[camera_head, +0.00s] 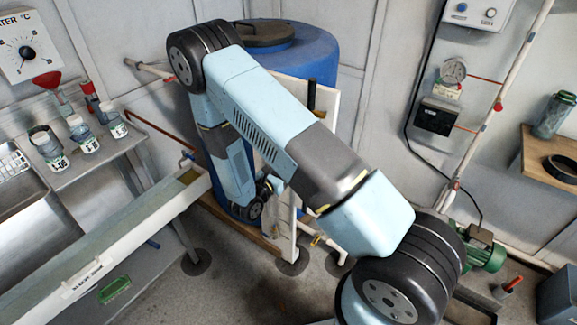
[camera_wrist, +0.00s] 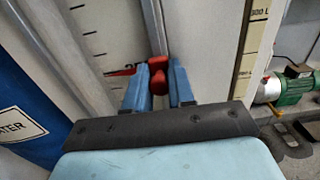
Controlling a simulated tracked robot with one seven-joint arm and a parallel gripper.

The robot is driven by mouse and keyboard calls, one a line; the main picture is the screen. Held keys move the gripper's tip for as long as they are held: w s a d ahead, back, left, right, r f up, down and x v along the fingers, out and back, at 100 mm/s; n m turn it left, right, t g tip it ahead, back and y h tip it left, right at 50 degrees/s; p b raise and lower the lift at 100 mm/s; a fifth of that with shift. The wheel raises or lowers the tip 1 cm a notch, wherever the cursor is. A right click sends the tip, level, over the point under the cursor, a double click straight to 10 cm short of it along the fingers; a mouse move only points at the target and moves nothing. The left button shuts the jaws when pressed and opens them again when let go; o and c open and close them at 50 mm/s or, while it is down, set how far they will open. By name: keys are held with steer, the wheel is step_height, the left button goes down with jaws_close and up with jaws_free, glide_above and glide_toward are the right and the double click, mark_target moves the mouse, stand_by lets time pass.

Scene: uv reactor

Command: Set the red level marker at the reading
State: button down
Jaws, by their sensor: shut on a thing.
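The red level marker (camera_wrist: 158,66) shows in the wrist view, with its red pointer (camera_wrist: 120,72) reaching left toward the black tick marks of a white scale board (camera_wrist: 105,15). My gripper (camera_wrist: 158,82) has its two blue fingers shut on the marker's red knob. In the head view my arm reaches down to the board (camera_head: 285,235) in front of the blue tank (camera_head: 312,55). The marker and fingertips are hidden there behind my arm. The liquid level cannot be made out.
A second scale strip with litre labels (camera_wrist: 255,40) stands right of the marker. A green pump (camera_wrist: 298,88) lies farther right. In the head view, a long trough (camera_head: 110,255) and a bench with jars (camera_head: 85,135) stand on the left. A wooden shelf (camera_head: 545,160) is at right.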

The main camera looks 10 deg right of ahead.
steer(key=c, duration=1)
jaws_free()
steer(key=shift+c, duration=0.2)
steer(key=shift+a, duration=0.1)
steer(key=v, duration=1.3)
steer(key=shift+s+a, duration=0.2)
